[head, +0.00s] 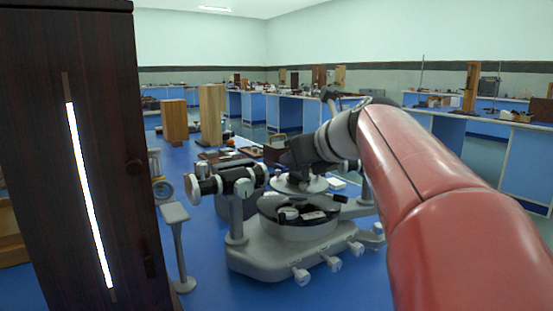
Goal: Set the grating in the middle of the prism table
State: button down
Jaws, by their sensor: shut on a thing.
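A grey spectrometer (250,258) stands on the blue bench. Its prism table (284,186) is the small pale disc above the round dark-rimmed middle part. My arm reaches in from the right, and my gripper (293,162) is just above the prism table, seen small and dark. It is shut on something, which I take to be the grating. The grating itself cannot be made out clearly against the dark gripper. Whether it touches the table cannot be told.
A horizontal black-and-grey tube (228,183) of the spectrometer sits left of the prism table. A tall dark wooden housing with a bright slit (88,195) fills the left. A grey stand (176,215) is beside it. Wooden blocks (212,115) stand behind.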

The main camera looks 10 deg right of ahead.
jog(key=shift+f, duration=0.1)
jog(key=c, duration=1.5)
grip_release()
jog(key=shift+o, duration=0.2)
jog(key=shift+r, duration=0.2)
jog(key=v, duration=1.2)
